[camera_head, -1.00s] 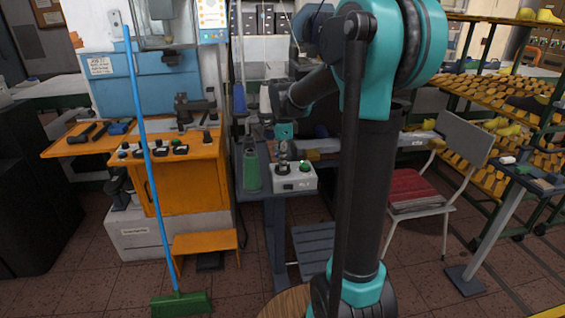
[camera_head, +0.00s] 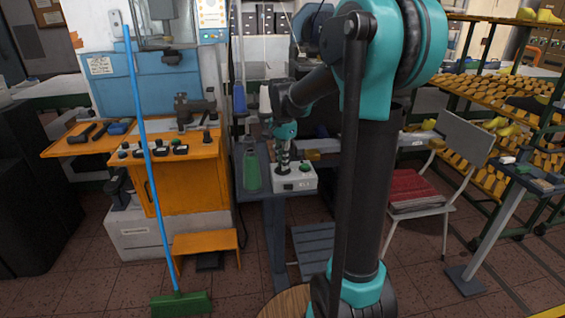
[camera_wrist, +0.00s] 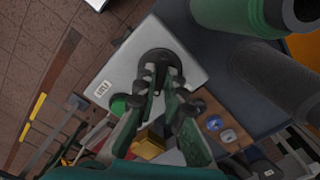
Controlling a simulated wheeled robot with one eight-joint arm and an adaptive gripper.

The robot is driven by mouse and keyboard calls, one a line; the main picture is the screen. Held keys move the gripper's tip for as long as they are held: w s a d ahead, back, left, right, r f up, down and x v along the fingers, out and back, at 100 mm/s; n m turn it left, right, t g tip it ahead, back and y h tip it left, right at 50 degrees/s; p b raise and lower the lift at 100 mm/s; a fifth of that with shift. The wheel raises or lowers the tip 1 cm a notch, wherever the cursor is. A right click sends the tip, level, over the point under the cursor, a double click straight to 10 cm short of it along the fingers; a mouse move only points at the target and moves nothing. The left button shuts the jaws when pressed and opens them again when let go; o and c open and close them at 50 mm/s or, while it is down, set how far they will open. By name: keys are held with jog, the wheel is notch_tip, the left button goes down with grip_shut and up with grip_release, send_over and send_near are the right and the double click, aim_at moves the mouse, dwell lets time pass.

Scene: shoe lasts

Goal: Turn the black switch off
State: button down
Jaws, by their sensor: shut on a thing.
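A pale grey switch box (camera_head: 303,183) stands on the dark workbench left of my arm; in the wrist view its top (camera_wrist: 120,75) fills the upper middle. The black switch (camera_wrist: 159,62) is a round knob on that top, partly covered by my fingers. My gripper (camera_wrist: 160,82) is shut on the black switch, a fingertip on each side. In the head view my gripper (camera_head: 283,164) reaches down onto the box, and the switch is mostly hidden there. A green button (camera_head: 304,169) sits beside it on the box and shows partly in the wrist view (camera_wrist: 118,107).
A green bottle (camera_head: 251,171) stands just left of the box. An orange bench (camera_head: 190,185) with tools and a blue-handled broom (camera_head: 150,165) are further left.

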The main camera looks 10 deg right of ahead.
jog(key=n, duration=0.5)
jog(key=shift+n, duration=0.3)
jog(key=n, duration=0.5)
jog(key=shift+n, duration=0.3)
jog(key=c, duration=1.6)
grip_release()
notch_tip(320, 180, up, 12)
jog(key=shift+r, duration=0.1)
